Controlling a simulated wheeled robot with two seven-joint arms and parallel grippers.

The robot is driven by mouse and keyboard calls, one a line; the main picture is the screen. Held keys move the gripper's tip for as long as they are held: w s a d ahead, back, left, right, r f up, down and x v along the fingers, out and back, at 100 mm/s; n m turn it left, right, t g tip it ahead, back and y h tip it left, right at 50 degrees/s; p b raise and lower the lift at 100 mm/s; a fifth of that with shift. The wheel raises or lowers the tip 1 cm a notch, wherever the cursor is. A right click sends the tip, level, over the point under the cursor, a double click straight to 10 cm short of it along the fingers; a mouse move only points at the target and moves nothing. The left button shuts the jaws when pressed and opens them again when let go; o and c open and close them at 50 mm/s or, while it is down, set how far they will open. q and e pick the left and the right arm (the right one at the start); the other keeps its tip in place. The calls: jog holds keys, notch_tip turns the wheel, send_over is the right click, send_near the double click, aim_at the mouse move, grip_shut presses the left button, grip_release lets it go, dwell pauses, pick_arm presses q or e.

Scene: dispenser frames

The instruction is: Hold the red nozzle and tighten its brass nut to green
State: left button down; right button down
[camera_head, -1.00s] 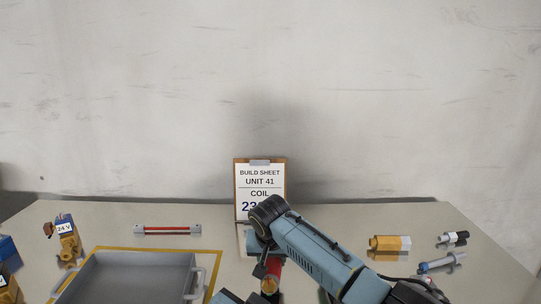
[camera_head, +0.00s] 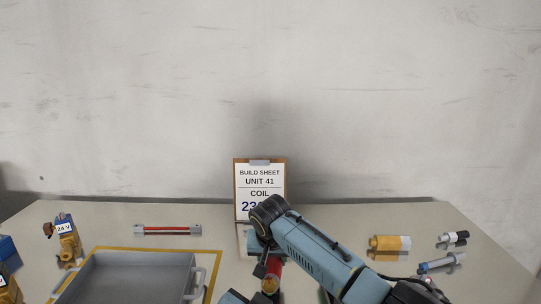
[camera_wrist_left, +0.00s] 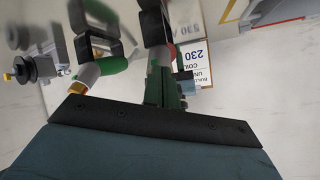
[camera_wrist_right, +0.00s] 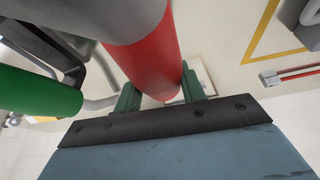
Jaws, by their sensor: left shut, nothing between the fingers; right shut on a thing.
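The red nozzle (camera_wrist_right: 150,50) is a red cylinder with a grey upper part in the right wrist view. It also shows below my right arm in the head view (camera_head: 273,267), with a brass-coloured ring (camera_head: 270,285), seemingly its nut, at its lower end. My right gripper (camera_wrist_right: 160,88) is shut on the red nozzle, its green fingers on either side. My left gripper (camera_wrist_left: 163,82) is shut and empty in the left wrist view, close to a dark part with a little red behind it. Whether it touches anything is unclear. The nut's indicator colour cannot be read.
A build sheet (camera_head: 260,188) stands at the back. Brass and grey fittings (camera_head: 390,242) lie at right.

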pick_arm(q)
jog(key=shift+w+f, duration=0.25)
jog(key=shift+w, duration=0.05)
jog(key=shift+w+d+r, duration=0.2)
jog(key=shift+w+r, duration=0.05)
pick_arm(e)
jog(key=shift+a+r, duration=0.1)
dwell(0.6)
pick_arm(q)
jog(key=shift+w+d+r, duration=0.15)
jog(key=shift+r, duration=0.15)
pick_arm(e)
jog(key=shift+s+a, duration=0.1)
jog(key=shift+a, duration=0.05)
pick_arm(q)
jog(key=shift+w+a+r, duration=0.1)
jog(key=shift+a+r, duration=0.05)
jog(key=shift+a, duration=0.05)
pick_arm(e)
jog(key=shift+s+f, duration=0.1)
jog(key=shift+f, duration=0.1)
dwell(0.4)
jog(key=shift+d, duration=0.3)
pick_arm(q)
jog(key=d+v, duration=0.1)
jog(key=v, duration=0.5)
jog(key=shift+a, duration=0.35)
